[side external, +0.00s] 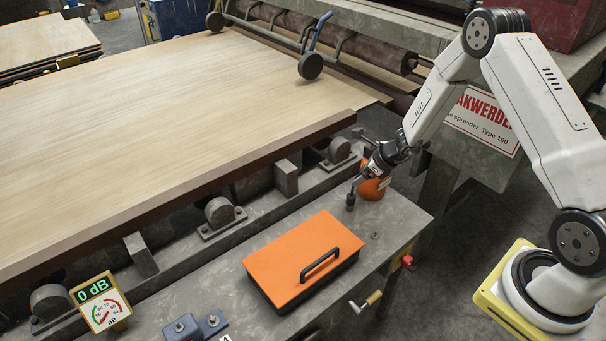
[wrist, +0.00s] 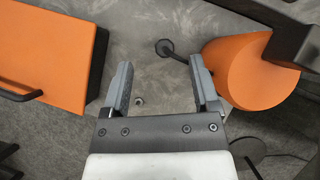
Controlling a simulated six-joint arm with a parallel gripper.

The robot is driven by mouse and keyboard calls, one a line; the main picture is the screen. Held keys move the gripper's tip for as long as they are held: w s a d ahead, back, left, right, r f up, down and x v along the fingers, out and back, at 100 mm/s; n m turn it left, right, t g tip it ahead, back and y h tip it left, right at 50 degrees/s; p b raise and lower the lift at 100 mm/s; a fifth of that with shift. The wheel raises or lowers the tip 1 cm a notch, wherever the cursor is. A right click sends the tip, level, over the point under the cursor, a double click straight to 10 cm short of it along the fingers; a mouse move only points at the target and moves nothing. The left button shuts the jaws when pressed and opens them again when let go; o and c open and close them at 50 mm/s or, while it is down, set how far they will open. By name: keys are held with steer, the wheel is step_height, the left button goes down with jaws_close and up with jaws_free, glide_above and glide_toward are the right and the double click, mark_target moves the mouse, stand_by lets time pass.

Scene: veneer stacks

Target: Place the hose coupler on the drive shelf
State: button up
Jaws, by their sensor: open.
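A small dark piece with a hexagonal end (wrist: 165,47) shows just beyond my fingertips in the wrist view. It appears to be the hose coupler. In the side view it is the dark upright piece (side external: 351,199) on the grey metal shelf (side external: 405,215), left of an orange rounded object. A thin dark stem runs from it towards my right finger, which hides part of it. My gripper (wrist: 160,64) is open, with nothing between its fingers. In the side view my gripper (side external: 359,181) is close above the dark piece; I cannot tell whether they touch.
The orange rounded object (wrist: 240,75) is close to my right finger. An orange-lidded box (side external: 300,255) with a black handle lies to the left. A small bolt (side external: 375,236) stands on the shelf. A dB meter (side external: 101,302) and wood veneer sheets (side external: 150,120) are farther left.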

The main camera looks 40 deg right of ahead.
steer(key=s+a+r+n+g, duration=0.3)
steer(key=s+a+r+n, duration=0.7)
steer(key=n, duration=0.5)
steer(key=s+a+r+n+h, duration=0.2)
steer(key=s+r+n, duration=0.5)
steer(key=n, duration=0.9)
steer(key=s, duration=0.3)
steer(key=shift+s+a+r+g+h, duration=0.2)
steer(key=shift+a+r+g+h, duration=0.1)
